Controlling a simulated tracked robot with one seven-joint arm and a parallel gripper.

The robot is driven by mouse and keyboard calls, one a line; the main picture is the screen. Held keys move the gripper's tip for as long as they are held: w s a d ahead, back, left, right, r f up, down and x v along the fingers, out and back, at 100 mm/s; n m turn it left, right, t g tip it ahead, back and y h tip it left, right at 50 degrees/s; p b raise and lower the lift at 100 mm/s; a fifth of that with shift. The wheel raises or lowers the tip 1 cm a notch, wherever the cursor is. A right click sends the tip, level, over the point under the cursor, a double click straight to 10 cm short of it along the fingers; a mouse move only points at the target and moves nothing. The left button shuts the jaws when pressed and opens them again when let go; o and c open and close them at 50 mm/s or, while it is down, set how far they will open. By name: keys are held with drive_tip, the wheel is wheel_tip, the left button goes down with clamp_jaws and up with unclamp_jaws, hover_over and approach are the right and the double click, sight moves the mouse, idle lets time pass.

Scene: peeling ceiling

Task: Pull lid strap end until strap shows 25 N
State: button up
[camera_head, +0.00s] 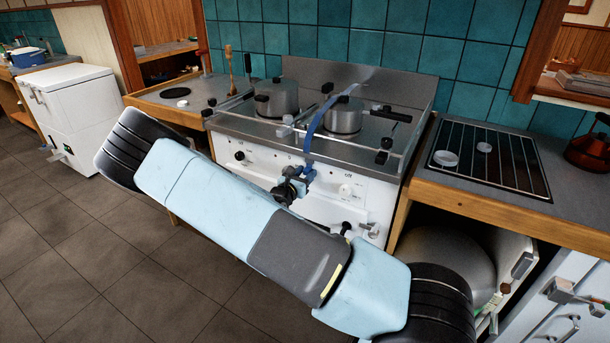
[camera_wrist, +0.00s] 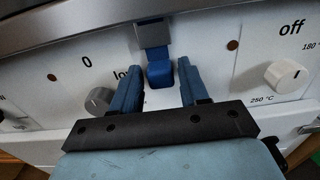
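A blue strap (camera_head: 318,122) runs over the lid of the right-hand pot (camera_head: 344,116) and hangs down the front of the white stove (camera_head: 268,157). In the wrist view, a grey buckle-like piece (camera_wrist: 153,34) sits at the stove's top edge, with the blue strap end (camera_wrist: 160,75) below it. My gripper (camera_wrist: 158,67) is open, its two blue fingers on either side of the strap end. Small gaps appear between strap end and fingers. In the head view my gripper (camera_head: 298,178) is at the stove's front panel. No force reading is legible.
A second pot (camera_head: 277,98) stands left on the stove. A metal rail with clamps borders the stovetop. Knobs, including a white one (camera_wrist: 288,77), project from the panel beside my gripper. A counter with a dark rack (camera_head: 490,160) adjoins at right. The tiled floor at left is clear.

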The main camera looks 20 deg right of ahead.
clamp_jaws()
idle(0.3)
wheel_tip(320, 180, down, 4)
drive_tip(key=shift+r, duration=0.2)
drive_tip(key=shift+o, duration=1.3)
unclamp_jaws()
drive_tip(key=shift+s+a, duration=0.1)
drive_tip(key=v, duration=1.3)
drive_tip(key=shift+s+a, duration=0.2)
